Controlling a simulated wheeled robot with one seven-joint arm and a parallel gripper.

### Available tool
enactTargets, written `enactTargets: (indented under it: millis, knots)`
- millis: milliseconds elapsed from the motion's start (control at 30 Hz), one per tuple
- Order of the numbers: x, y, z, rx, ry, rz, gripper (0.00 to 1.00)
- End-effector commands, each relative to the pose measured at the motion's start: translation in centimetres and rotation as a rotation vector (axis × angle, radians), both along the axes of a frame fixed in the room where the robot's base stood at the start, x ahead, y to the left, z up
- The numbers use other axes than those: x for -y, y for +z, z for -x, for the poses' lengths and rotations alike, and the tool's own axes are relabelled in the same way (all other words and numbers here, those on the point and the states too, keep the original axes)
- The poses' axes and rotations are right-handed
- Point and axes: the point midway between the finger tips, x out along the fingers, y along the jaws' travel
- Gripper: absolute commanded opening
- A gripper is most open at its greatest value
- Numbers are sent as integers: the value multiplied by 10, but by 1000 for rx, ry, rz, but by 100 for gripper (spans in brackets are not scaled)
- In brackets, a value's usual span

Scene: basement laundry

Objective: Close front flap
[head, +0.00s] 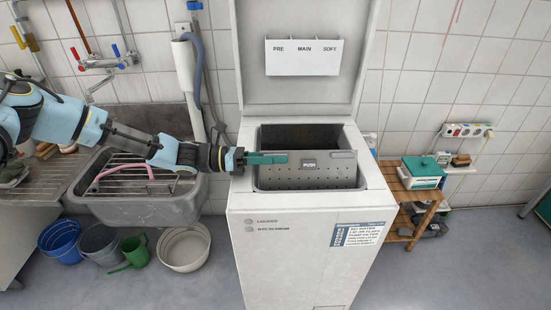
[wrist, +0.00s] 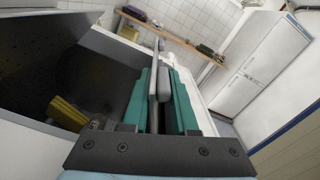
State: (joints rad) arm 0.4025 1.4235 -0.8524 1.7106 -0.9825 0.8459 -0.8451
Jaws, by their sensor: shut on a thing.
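The front flap (head: 325,176) is a grey perforated metal panel with a PUSH plate, standing raised in the top opening of the white washing machine (head: 290,240). My gripper (head: 280,158) comes in from the left, with its green fingers shut on the flap's upper left part. In the wrist view the flap (wrist: 153,88) shows nearly edge-on between the two fingers (wrist: 160,80). Behind it in the head view is a dark panel or drum interior (head: 300,136); I cannot tell which. The lower edge of the flap is hidden.
The machine's lid (head: 300,98) stands open at the back. A yellow object (wrist: 68,112) shows low in the dark opening. A stone sink (head: 140,211) with a rack stands left, buckets (head: 184,250) below it. A wooden shelf (head: 417,196) stands right.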

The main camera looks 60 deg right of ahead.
Motion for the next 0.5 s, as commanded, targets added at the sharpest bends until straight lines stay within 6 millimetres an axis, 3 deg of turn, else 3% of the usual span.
enactTargets:
  millis: [167, 200, 367, 500]
  knots:
    - [1, 0, -2, 4, 4, 2, 0]
    - [1, 0, -2, 4, 5, 2, 29]
    - [1, 0, -1, 3, 4, 2, 47]
    - [1, 0, -1, 3, 3, 2, 48]
